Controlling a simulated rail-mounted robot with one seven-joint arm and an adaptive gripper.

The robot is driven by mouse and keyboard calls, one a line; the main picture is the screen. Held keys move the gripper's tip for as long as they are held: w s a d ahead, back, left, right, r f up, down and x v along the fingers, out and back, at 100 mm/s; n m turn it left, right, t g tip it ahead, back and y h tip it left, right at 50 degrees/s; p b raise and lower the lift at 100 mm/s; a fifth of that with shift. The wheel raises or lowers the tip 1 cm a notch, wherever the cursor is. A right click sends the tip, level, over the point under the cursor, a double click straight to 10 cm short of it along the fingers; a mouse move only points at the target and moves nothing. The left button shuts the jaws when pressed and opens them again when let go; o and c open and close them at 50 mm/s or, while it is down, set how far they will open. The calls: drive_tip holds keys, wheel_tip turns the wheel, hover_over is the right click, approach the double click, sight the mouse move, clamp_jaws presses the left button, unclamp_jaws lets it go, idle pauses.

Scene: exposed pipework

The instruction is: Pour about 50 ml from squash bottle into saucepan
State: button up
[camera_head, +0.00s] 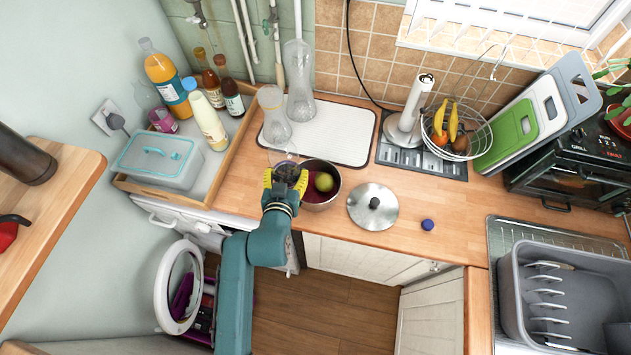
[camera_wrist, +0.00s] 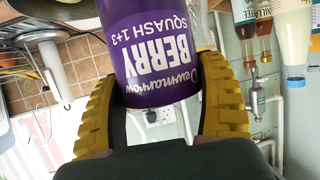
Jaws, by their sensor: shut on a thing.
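My gripper (camera_head: 285,175) is shut on the squash bottle (camera_wrist: 150,60), its yellow-padded fingers on either side. The bottle has a purple berry squash label and clear plastic. The label is upside down in the wrist view, as are the background bottles, so it seems roughly upright. In the head view, a clear part of the held bottle (camera_head: 283,154) shows just behind my gripper; its mouth is not clear. The saucepan (camera_head: 333,198) stands on the worktop right beside my gripper, partly hidden by it. A green round thing and a dark reddish-purple patch show inside; I cannot tell whether the patch is liquid.
A pan lid (camera_head: 373,207) and a blue cap (camera_head: 427,225) lie to the right. Two clear glass vessels (camera_head: 299,80) stand behind on a white mat (camera_head: 345,135). A wooden tray (camera_head: 235,140) with several bottles is left. A fruit basket (camera_head: 462,130) stands at the back.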

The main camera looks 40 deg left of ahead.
sight(274, 174)
drive_tip(key=a, duration=0.1)
drive_tip(key=s+a, duration=0.2)
drive_tip(key=shift+f+n+g+y+b, duration=0.3)
drive_tip(key=shift+y+b, duration=0.05)
drive_tip(key=shift+y, duration=0.05)
